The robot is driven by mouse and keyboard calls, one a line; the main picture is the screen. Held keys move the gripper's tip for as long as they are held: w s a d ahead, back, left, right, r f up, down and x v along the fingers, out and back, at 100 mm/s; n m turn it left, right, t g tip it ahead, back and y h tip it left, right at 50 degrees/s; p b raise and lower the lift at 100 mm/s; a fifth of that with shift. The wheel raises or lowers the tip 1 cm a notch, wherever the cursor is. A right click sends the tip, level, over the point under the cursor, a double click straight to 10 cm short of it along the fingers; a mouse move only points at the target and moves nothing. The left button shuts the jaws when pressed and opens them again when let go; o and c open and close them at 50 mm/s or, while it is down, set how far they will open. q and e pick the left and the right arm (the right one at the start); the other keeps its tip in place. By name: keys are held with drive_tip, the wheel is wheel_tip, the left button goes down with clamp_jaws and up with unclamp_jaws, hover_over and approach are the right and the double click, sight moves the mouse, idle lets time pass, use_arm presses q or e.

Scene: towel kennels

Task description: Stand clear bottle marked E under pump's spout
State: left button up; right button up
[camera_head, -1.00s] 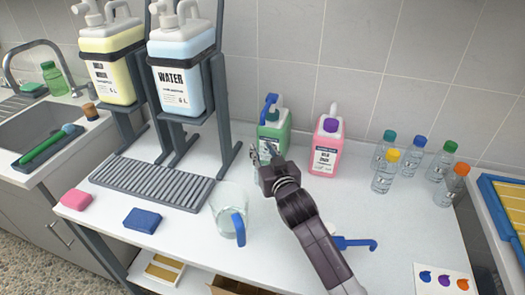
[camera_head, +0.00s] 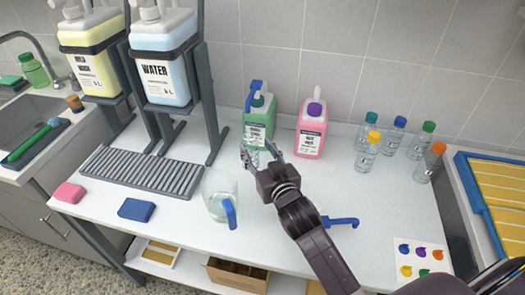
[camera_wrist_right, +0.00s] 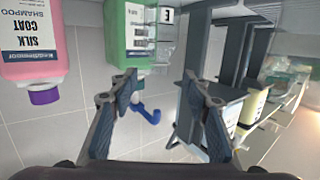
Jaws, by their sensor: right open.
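The clear bottle marked E shows in the wrist view (camera_wrist_right: 167,35), upside down in that picture, beside the green jug (camera_wrist_right: 125,30). In the head view it is mostly hidden behind my right gripper (camera_head: 259,158), in front of the green jug (camera_head: 260,117) with its blue pump. My right gripper is open, its fingers pointing toward the bottle; I cannot tell whether they touch it. My left gripper is not in view.
A clear pitcher with a blue handle (camera_head: 218,200) stands left of my right gripper. A slatted grey tray (camera_head: 140,174) lies below the raised jugs. Several capped clear bottles (camera_head: 368,150) stand at the back right. A blue tool (camera_head: 342,221) lies right of my arm.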

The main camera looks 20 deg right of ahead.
drive_tip(key=shift+s+r+p, duration=0.2)
drive_tip(key=shift+s+p, duration=0.1)
drive_tip(key=shift+s, duration=0.7)
drive_tip(key=shift+s+r+p, duration=0.15)
drive_tip(key=shift+s+p, duration=0.1)
drive_tip(key=shift+s, duration=0.75)
